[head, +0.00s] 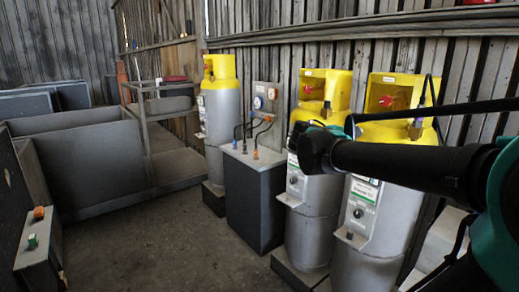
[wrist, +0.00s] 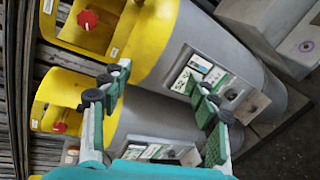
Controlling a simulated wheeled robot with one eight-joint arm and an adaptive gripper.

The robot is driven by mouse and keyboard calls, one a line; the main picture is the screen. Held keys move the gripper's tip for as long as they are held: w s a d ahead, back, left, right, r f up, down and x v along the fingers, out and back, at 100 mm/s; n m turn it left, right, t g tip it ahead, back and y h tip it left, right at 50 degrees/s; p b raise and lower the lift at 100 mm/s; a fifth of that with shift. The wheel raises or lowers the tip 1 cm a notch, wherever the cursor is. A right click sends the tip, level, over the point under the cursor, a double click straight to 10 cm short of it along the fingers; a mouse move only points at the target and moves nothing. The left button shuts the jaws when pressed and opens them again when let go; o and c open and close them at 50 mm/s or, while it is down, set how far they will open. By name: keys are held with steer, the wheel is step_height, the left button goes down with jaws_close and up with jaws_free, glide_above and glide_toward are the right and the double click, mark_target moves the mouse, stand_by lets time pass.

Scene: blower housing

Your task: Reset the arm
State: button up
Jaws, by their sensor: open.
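My gripper (wrist: 158,82) is open in the wrist view, its two green-padded fingers spread apart with nothing between them. Behind the gap is a grey cylinder with a yellow top (wrist: 152,45) and a labelled panel (wrist: 190,72). I cannot tell how far the fingers are from it. In the head view my arm reaches in from the right edge, its black link pointing left in front of the right-hand cylinders. The gripper's fingers cannot be made out there.
Grey cylinders with yellow tops stand along the wall, including a left one (head: 221,110), a middle one (head: 315,205) and a right one (head: 385,235). A dark box (head: 253,195) with cables stands between them. Grey bins (head: 95,165) are at left. Floor (head: 155,235) at centre-left is clear.

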steer(key=s+f+m+g+y, duration=0.2)
steer(key=s+f+m+y, duration=0.15)
steer(key=f, duration=0.85)
steer(key=s+a+f+m+g+y, duration=0.1)
steer(key=s+a+f+m+y, duration=0.1)
steer(key=s+f, duration=0.3)
steer(key=s+a+f+m+y, duration=0.3)
steer(key=s+a+f, duration=0.2)
steer(key=f, duration=0.5)
steer(key=s+a+f+m+g+y, duration=0.1)
steer(key=s+a+f+m+y, duration=0.1)
steer(key=f, duration=0.6)
steer(key=s+a+y, duration=0.1)
steer(key=s+a, duration=0.1)
steer(key=s, duration=0.1)
steer(key=shift+a+f+g+y, duration=0.15)
steer(key=shift+f+g+y, duration=0.1)
steer(key=shift+g+y, duration=0.1)
steer(key=shift+a+f, duration=0.1)
steer(key=shift+a, duration=0.05)
steer(key=shift+c, duration=0.5)
